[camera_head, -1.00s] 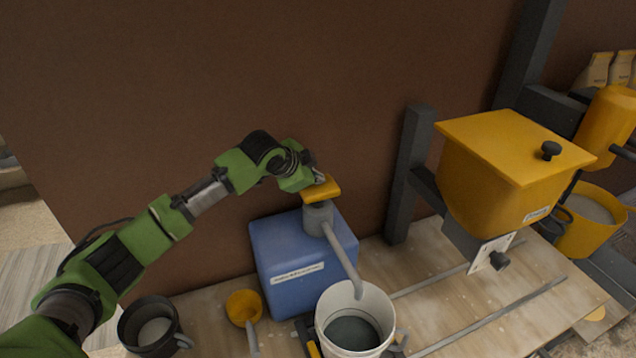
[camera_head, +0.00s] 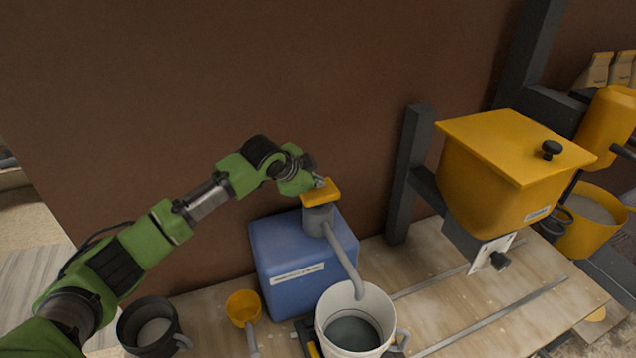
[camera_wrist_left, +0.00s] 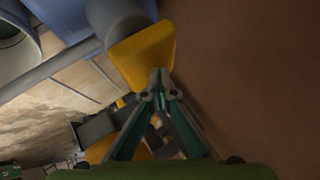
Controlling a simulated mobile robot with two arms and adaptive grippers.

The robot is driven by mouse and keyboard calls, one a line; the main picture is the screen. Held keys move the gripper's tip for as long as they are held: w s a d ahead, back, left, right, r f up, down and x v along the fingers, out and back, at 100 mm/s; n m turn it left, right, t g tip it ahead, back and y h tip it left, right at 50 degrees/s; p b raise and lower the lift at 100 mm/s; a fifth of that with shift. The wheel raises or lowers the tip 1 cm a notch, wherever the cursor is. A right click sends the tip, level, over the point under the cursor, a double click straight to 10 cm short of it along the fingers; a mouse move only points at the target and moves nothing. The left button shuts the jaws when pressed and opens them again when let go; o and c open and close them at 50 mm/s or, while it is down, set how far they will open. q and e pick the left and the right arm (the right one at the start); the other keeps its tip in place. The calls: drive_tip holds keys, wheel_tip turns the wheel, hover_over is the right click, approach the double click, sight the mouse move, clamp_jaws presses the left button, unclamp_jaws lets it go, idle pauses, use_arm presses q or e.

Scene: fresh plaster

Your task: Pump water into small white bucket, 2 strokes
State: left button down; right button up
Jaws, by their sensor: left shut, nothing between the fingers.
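The small white bucket (camera_head: 384,309) stands on the bench at the bottom of the head view, with greyish water (camera_head: 352,334) inside. A blue tank (camera_head: 290,284) stands behind it. On the tank is a grey pump with a yellow top plate (camera_head: 321,193); its spout (camera_head: 345,262) slopes down to over the bucket. My right gripper is not in view.
A black bucket (camera_head: 128,331) and a yellow scoop (camera_head: 243,306) are left of the white bucket. A yellow hopper (camera_head: 495,190) stands on the right, with grey rails (camera_head: 490,315) on the bench below. The brown wall is close behind the tank.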

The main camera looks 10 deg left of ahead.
sight(317, 190)
use_arm(q)
drive_tip(key=shift+s+f+b, duration=0.15)
drive_tip(key=shift+f+b, duration=0.25)
drive_tip(key=shift+f, duration=0.95)
idle(0.5)
idle(0.3)
drive_tip(key=shift+w+r+p, duration=0.2)
drive_tip(key=shift+r+p, duration=2.5)
drive_tip(key=shift+r, duration=0.2)
drive_tip(key=shift+r, duration=0.1)
drive_tip(key=shift+r, duration=0.2)
wheel_tip(317, 190, up, 4)
drive_tip(key=p, duration=0.5)
drive_tip(key=shift+r, duration=0.25)
drive_tip(key=shift+a+f, duration=0.1)
